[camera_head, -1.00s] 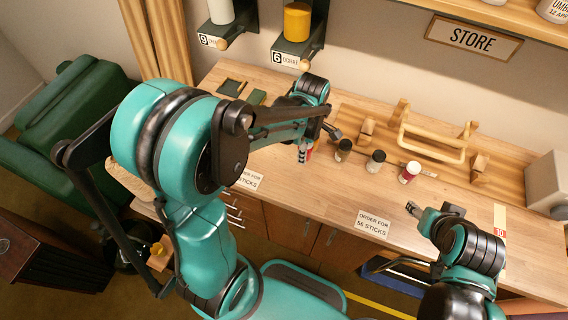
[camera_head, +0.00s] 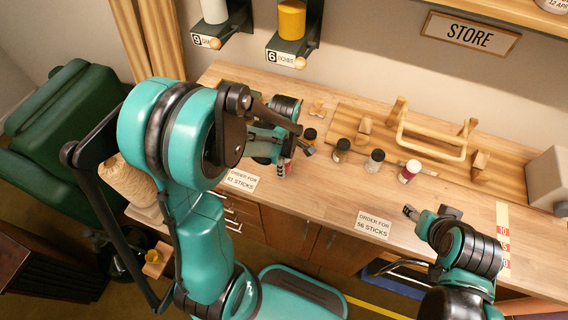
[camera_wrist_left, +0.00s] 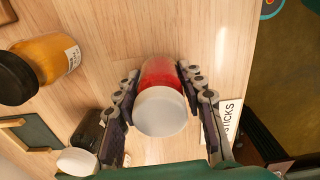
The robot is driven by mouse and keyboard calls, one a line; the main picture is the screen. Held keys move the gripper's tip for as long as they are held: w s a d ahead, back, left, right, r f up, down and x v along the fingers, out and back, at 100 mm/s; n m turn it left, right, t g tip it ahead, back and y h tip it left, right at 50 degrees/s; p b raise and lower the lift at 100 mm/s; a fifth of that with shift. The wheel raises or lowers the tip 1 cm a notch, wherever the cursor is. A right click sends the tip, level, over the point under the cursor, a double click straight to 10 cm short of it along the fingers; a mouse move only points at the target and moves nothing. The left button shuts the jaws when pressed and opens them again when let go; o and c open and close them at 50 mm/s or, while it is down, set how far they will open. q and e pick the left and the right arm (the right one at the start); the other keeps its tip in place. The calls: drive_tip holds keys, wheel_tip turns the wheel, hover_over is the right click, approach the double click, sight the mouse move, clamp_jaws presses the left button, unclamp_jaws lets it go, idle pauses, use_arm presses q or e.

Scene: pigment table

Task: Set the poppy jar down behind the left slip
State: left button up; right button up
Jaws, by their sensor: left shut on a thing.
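The poppy jar, red with a white lid (camera_wrist_left: 160,110), is between the two fingers of my left gripper (camera_wrist_left: 165,100) in the left wrist view, lid toward the camera. The fingers are shut on it. In the head view, my left gripper (camera_head: 283,152) is at the table's left part, just behind and right of the left slip, "ORDER FOR 61 STICKS" (camera_head: 240,180); the jar is mostly hidden there. Part of the slip shows right of the jar in the wrist view (camera_wrist_left: 232,118). I cannot tell whether the jar touches the table. My right gripper (camera_head: 411,212) is near the right slip (camera_head: 374,223).
An orange jar with a black lid (camera_head: 310,136) stands close to my left gripper. The table front is mostly clear.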

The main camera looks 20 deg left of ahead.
use_arm(q)
drive_tip(key=o, duration=1.2)
drive_tip(key=shift+f, duration=0.15)
drive_tip(key=shift+o, duration=0.2)
